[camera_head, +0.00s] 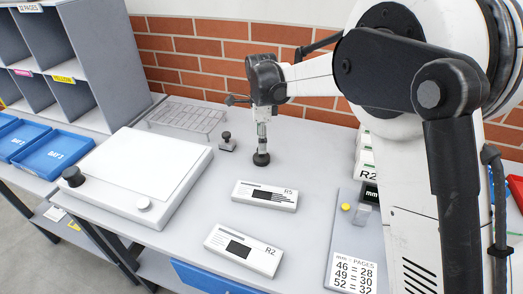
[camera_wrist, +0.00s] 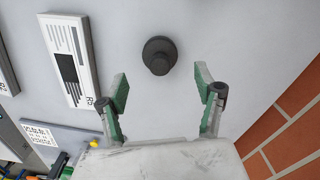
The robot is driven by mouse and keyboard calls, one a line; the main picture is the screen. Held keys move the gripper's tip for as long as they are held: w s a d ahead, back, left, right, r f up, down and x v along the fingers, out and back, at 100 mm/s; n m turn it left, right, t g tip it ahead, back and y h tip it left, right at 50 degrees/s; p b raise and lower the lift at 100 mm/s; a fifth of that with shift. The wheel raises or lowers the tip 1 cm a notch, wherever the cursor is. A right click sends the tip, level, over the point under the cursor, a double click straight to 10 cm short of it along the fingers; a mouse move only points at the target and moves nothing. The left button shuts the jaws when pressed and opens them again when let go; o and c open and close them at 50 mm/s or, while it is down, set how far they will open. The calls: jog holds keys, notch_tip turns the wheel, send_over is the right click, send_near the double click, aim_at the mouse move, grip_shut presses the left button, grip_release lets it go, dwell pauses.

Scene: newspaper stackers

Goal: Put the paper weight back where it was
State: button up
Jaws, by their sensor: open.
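A dark round weight with a raised knob, which looks like the paper weight (camera_head: 261,159), stands upright on the grey table below my gripper (camera_head: 262,142). In the wrist view the paper weight (camera_wrist: 159,56) appears just beyond the fingertips, roughly centred between them. My gripper (camera_wrist: 161,84) is open and empty, with its two green-padded fingers apart. In the wrist view the fingers appear clear of the weight.
Newspaper bundles R5 (camera_head: 264,195) and R2 (camera_head: 243,250) lie in front. A small dark-knobbed block (camera_head: 227,142) and a wire rack (camera_head: 188,116) are left of my gripper. Blue trays (camera_head: 52,152) stand far left. A yellow button (camera_head: 346,207) and page chart (camera_head: 354,273) are right. A brick wall (camera_head: 205,58) stands behind.

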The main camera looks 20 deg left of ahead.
jog(key=shift+r, duration=2.4)
jog(key=s+d+r+n+t, duration=0.1)
jog(key=s+d+r+n, duration=0.2)
jog(key=d, duration=0.5)
jog(key=s+d+r+n+t+y, duration=0.1)
jog(key=s+d+r, duration=0.2)
jog(key=d+r, duration=0.3)
jog(key=s+d+r+n+t, duration=0.1)
jog(key=s+d+r+n, duration=0.15)
jog(key=d, duration=0.65)
jog(key=s+d+f+n+t, duration=0.2)
jog(key=s+d+n, duration=0.1)
jog(key=s+d, duration=0.5)
jog(key=s+d+f+n+t+h, duration=0.1)
jog(key=s+d+n, duration=0.3)
jog(key=s+d, duration=0.5)
jog(key=s+f+t, duration=0.1)
jog(key=s, duration=0.2)
jog(key=shift+s+d+f, duration=0.15)
jog(key=shift+s+f, duration=0.05)
jog(key=shift+f, duration=0.05)
